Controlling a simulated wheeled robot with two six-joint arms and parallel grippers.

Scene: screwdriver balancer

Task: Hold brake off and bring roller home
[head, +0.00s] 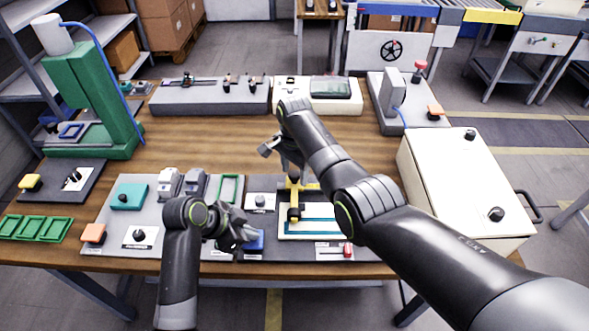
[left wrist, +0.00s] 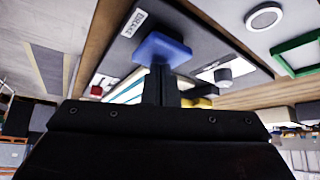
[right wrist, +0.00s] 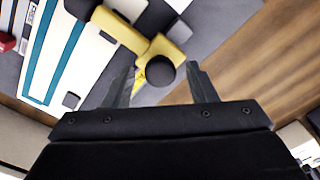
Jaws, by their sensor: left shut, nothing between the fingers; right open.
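The blue brake pad (head: 254,243) is at the board's front edge. In the left wrist view the pad (left wrist: 160,47) lies beside a label reading BRAKE. My left gripper (left wrist: 161,72) is shut and empty, its tips at the pad; whether they press it is unclear. A yellow carriage (head: 302,186) with a dark roller end (head: 295,213) stands over a white plate with teal stripes (head: 310,233). My right gripper (right wrist: 163,82) is open above the carriage, fingers either side of its dark round knob (right wrist: 160,70), contact not clear. My right arm partly hides it in the head view.
A red-handled switch (head: 347,250) sits right of the pad. Several fixtures share the grey board (head: 98,247). A cream box (head: 465,185) stands at the right, a green press (head: 92,100) at the left. Bare tabletop (head: 205,140) lies behind the board.

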